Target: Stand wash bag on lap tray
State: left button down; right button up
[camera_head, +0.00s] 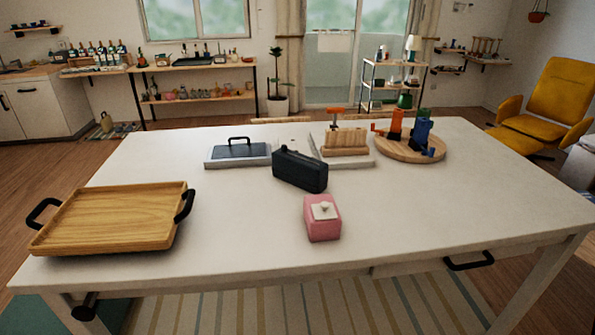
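The wash bag appears to be the dark, boxy bag (300,171) standing near the middle of the white table. The lap tray (112,214) is a shallow wooden tray with raised edges and a black handle at each end. It lies at the table's left front and its visible floor is bare. The bag is apart from the tray, to its right and farther back. Neither of my grippers can be made out in this view.
A pink box (323,220) with a pale top stands in front of the bag. Behind are a grey-topped tray (240,152), a slatted wooden item (345,142) and a round board (408,152) with colored objects. The white table (430,205) is clear at right front.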

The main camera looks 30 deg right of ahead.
aim_at(149, 214)
jog(key=k+l+u, duration=0.15)
jog(key=l, duration=0.2)
jog(key=l+u, duration=0.15)
jog(key=l, duration=0.2)
jog(key=k+l+u, duration=0.35)
jog(key=l, duration=0.25)
